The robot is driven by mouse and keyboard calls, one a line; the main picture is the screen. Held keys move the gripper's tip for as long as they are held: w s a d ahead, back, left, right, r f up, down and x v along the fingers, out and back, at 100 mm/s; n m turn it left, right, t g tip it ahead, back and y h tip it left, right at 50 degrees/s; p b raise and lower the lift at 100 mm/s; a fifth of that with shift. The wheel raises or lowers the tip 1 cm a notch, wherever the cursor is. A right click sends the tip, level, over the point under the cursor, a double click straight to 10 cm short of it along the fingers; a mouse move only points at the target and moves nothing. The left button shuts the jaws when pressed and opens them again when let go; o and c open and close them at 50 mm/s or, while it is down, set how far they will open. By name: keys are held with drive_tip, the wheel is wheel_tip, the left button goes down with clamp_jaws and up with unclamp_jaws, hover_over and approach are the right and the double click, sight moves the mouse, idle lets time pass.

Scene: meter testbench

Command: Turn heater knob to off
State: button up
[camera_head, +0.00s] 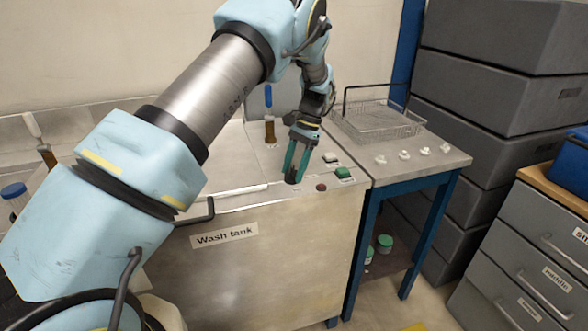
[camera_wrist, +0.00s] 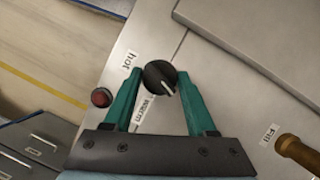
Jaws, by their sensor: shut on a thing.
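The heater knob (camera_wrist: 160,73) is a round black dial with a white pointer line. In the wrist view the line points down and slightly right, just right of the "warm" label (camera_wrist: 146,108). The "hot" label (camera_wrist: 129,61) is to the knob's left. No "off" label is readable; fingers may cover part of the markings. My gripper (camera_wrist: 161,78) has its two green fingers on either side of the knob, shut on it. In the head view my gripper (camera_head: 292,178) points down at the wash tank's top near its front edge, and the knob is mostly hidden between the fingertips.
A red round button or lamp (camera_wrist: 101,97) is close beside the left finger; it shows in the head view (camera_head: 321,187) too. A brown-handled valve (camera_head: 270,131) stands behind. A wire basket (camera_head: 378,119) is on the right table.

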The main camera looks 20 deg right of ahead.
drive_tip(key=shift+w+n+g+h, duration=0.1)
drive_tip(key=shift+n+g+h, duration=0.25)
drive_tip(key=shift+n, duration=0.75)
drive_tip(key=shift+w+n+g+h, duration=0.15)
drive_tip(key=shift+n+g, duration=0.3)
drive_tip(key=shift+n, duration=0.65)
drive_tip(key=shift+s, duration=0.1)
drive_tip(key=o, duration=1.4)
drive_tip(key=b+v, duration=0.3)
drive_tip(key=v, duration=0.7)
drive_tip(key=shift+d+r, duration=0.1)
drive_tip(key=shift+r, duration=0.25)
